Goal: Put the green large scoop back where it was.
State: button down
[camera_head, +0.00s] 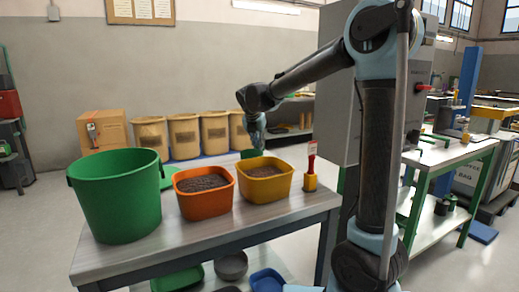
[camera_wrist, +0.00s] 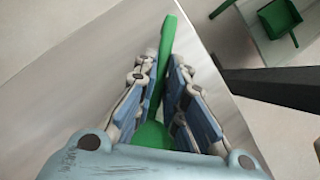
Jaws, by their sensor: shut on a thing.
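The green large scoop shows in the wrist view as a long green handle (camera_wrist: 168,42) between my fingers, with more green (camera_wrist: 152,136) nearer the palm. My gripper (camera_wrist: 167,75) is shut on it. In the head view my gripper (camera_head: 256,135) points down behind the yellow container, above a green piece (camera_head: 250,153) that looks like the scoop's bowl. The yellow container hides its lower part, so I cannot tell whether it touches the table.
The table (camera_head: 130,256) holds a green bucket (camera_head: 118,200), an orange container (camera_head: 206,206) and a yellow container (camera_head: 264,189), both with dark material, and a red-handled brush (camera_head: 310,180). Another green scoop (camera_wrist: 280,18) lies lower down. Tan bins (camera_head: 184,136) stand behind.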

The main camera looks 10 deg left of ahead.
jog(key=shift+f, duration=0.9)
jog(key=c, duration=1.7)
grip_release()
jog(key=shift+f, duration=0.1)
jog(key=shift+o, duration=0.2)
jog(key=v, duration=1.2)
